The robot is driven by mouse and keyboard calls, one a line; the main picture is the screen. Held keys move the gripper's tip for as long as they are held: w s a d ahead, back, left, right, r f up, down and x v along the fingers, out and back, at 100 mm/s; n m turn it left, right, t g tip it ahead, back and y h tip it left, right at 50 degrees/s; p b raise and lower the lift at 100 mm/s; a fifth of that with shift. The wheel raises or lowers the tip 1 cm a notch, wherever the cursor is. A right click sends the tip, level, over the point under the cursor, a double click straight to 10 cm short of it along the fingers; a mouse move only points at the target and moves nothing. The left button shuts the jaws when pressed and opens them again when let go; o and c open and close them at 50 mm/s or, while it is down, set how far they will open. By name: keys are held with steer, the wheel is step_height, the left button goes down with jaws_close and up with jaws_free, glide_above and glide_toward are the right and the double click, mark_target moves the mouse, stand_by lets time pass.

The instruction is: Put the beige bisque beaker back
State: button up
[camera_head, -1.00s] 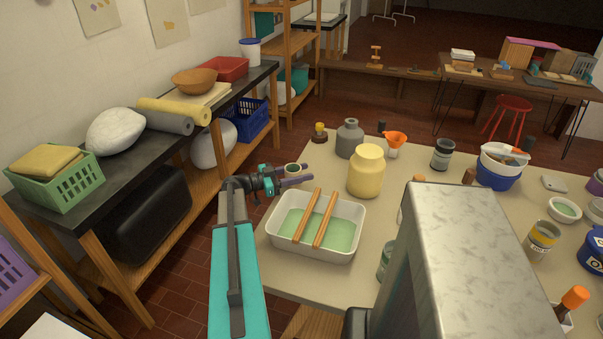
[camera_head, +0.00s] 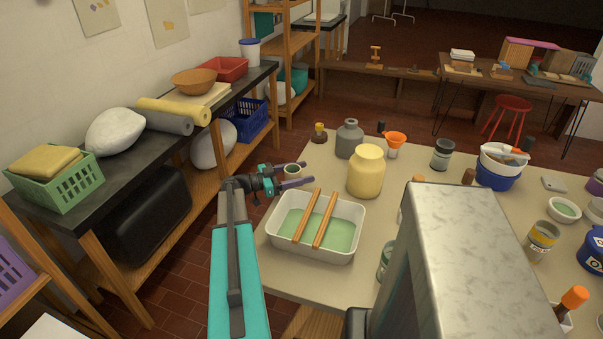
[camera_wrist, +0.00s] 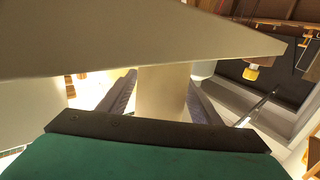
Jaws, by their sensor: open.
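In the wrist view, a plain beige upright body (camera_wrist: 162,92), which looks like the beaker, is between my two spread fingers (camera_wrist: 160,100). The gripper is open around it. Whether either finger touches it I cannot tell. A broad pale surface covers the top of the wrist view and hides one end of the beaker.
Close by stand a white basin (camera_head: 345,252) with green liquid and two wooden sticks (camera_head: 316,217), a yellow jar (camera_head: 365,172), a grey bottle (camera_head: 349,139) and an orange funnel (camera_head: 396,138). A dark shelf (camera_head: 130,160) with a green basket (camera_head: 57,183) runs along the left wall.

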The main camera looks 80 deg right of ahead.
steer(key=b+v, duration=0.2)
steer(key=v, duration=1)
steer(key=shift+b, duration=0.35)
steer(key=shift+a, duration=0.1)
